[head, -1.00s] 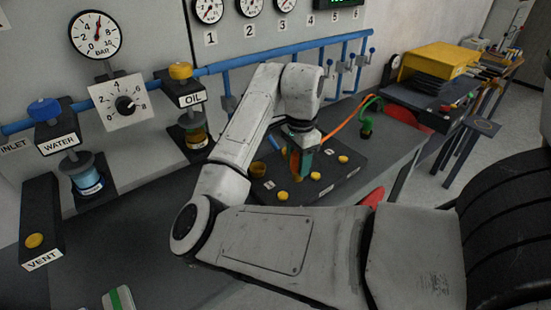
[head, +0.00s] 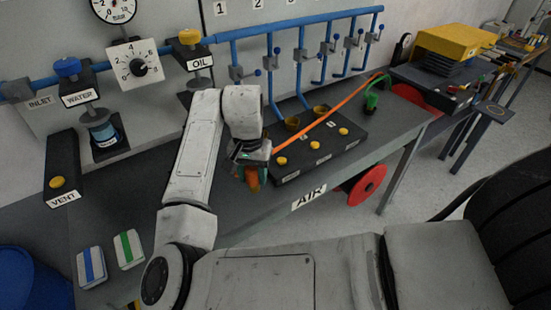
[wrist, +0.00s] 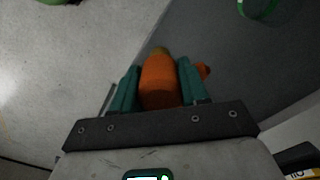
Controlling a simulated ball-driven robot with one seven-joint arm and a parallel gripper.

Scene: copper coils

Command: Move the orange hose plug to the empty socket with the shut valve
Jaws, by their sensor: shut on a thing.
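The orange hose plug (wrist: 160,80) is between the teal fingers of my gripper (wrist: 159,72) in the wrist view. In the head view the orange plug (head: 253,184) hangs below my gripper (head: 251,172), just left of the dark socket block (head: 325,148) and clear of it. The orange hose (head: 330,115) runs from my gripper over the block to the upper right. Two open brass sockets (head: 292,124) and (head: 320,110) show on the block's back row. Blue-levered valves (head: 276,52) hang from the pipe behind; which one is shut I cannot tell.
Yellow buttons (head: 314,146) line the block's front. A green plug (head: 371,100) stands at the bench's right end near a red reel (head: 368,185). The OIL unit (head: 197,62) is behind my arm.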

